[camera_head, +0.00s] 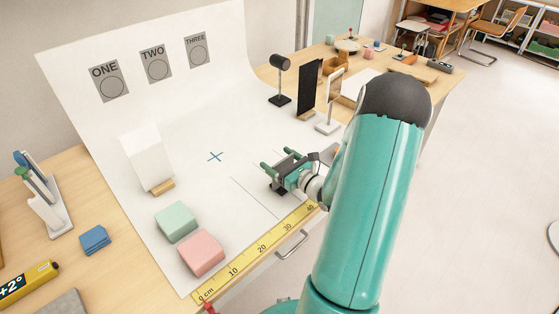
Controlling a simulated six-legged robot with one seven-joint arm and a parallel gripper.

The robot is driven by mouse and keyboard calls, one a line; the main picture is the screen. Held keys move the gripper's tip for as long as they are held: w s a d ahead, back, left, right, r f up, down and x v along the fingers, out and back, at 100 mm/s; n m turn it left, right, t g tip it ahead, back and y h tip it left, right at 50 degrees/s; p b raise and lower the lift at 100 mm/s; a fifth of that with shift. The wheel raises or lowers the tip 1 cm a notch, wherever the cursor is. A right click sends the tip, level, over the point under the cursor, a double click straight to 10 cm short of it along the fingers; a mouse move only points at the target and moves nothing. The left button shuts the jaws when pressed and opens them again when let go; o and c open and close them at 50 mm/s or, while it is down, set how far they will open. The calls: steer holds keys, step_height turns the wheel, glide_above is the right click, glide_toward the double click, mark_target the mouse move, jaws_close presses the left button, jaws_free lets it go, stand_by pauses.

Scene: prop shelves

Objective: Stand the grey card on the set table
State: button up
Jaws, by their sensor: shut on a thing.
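The set table is covered by a white paper sweep (195,190) that curves up at the back. My gripper (279,160) is over its right part, with two teal fingers pointing left. It is shut on a narrow dark grey thing, apparently the grey card (279,187) seen nearly edge-on. Most of it is hidden by the gripper, and I cannot tell whether it touches the paper. A blue cross (215,157) is marked on the paper to the left of my gripper.
A white card (146,158) stands on the left; green (176,222) and pink (201,252) blocks sit in front. A black card (309,87), a framed panel (333,98) and a lamp-like stand (280,80) are behind my gripper. A yellow ruler (262,248) lines the front edge.

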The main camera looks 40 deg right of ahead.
steer(key=shift+f, duration=0.1)
steer(key=o, duration=1.2)
steer(key=s, duration=1.2)
steer(key=w+a+r+n+g+y, duration=0.1)
steer(key=a+r+n+g+y, duration=0.25)
steer(key=a+n, duration=0.35)
steer(key=w+a+r+n+g+y, duration=0.1)
steer(key=a+r+n+g+y, duration=0.25)
steer(key=a, duration=0.55)
steer(key=w+a+r+n+g+y, duration=0.1)
steer(key=a+r+n+g+y, duration=0.15)
steer(key=a+n+g, duration=0.4)
steer(key=s+a+r+n+g+h, duration=0.25)
steer(key=s+a+n+h, duration=0.3)
steer(key=a+n, duration=0.4)
step_height(320, 180, up, 8)
steer(key=s+n+t+h, duration=0.2)
steer(key=n+t+h, duration=0.1)
steer(key=n, duration=0.6)
steer(key=shift+d+t+h, duration=0.3)
steer(key=shift+d+h, duration=0.15)
steer(key=shift+h, duration=0.35)
